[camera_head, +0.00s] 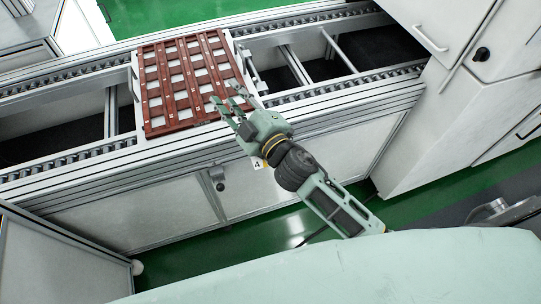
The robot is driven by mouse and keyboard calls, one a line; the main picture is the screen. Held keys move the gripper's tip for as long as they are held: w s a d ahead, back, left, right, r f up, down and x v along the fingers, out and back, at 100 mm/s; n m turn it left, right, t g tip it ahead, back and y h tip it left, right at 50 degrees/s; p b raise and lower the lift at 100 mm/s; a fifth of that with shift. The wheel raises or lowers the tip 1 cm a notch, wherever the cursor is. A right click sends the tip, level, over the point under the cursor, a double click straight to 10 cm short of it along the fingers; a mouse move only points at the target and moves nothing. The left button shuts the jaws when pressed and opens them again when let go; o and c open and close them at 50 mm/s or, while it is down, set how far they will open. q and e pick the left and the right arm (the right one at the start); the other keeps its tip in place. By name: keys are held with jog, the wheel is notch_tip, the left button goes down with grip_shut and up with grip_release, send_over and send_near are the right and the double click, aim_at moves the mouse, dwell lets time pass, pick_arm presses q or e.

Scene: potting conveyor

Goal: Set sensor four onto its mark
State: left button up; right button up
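A small white label with a black "4" (257,163) shows at the conveyor's front side, right beside the wrist of my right gripper. I cannot tell what it is fixed to, and the arm may hide part of it. My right gripper (228,97) reaches over the conveyor's front rail, its fingers spread apart near the front right part of a red-brown slatted tray. I see nothing between the fingers. I cannot make out a sensor in this view. My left gripper is out of view.
The red-brown tray (155,92) sits across the roller conveyor (330,97). White cabinets (440,130) stand at the right. A dark handle (218,176) sticks out from the conveyor's front. The green floor (290,220) before the conveyor is mostly clear.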

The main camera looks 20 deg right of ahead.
jog(key=a+r+n+y, duration=0.5)
jog(key=a+n, duration=0.1)
jog(key=s+a+f+n+g+y, duration=0.3)
jog(key=s+a+n+g+y, duration=0.3)
jog(key=s+a+n+g, duration=0.7)
jog(key=w+d+f+n+g+h+b, duration=0.1)
jog(key=d+f+n+g+h, duration=0.15)
jog(key=f+n, duration=0.2)
jog(key=w+d+f+n+g+h, duration=0.1)
jog(key=d+f+n+g+h, duration=0.15)
jog(key=f+n+h, duration=0.2)
jog(key=w+d+f+h, duration=0.1)
jog(key=d+f+h, duration=0.1)
jog(key=d, duration=0.5)
jog(key=w+d+f+h, duration=0.2)
jog(key=d+h, duration=0.3)
jog(key=d, duration=0.2)
jog(key=w+d+f+n+h, duration=0.1)
jog(key=w+d+f+h, duration=0.1)
jog(key=d, duration=0.6)
jog(key=shift+f+t+h, duration=0.3)
jog(key=shift+f+h, duration=0.15)
jog(key=shift+h, duration=0.25)
notch_tip(320, 180, down, 8)
jog(key=shift+r, duration=0.25)
jog(key=shift+c, duration=0.4)
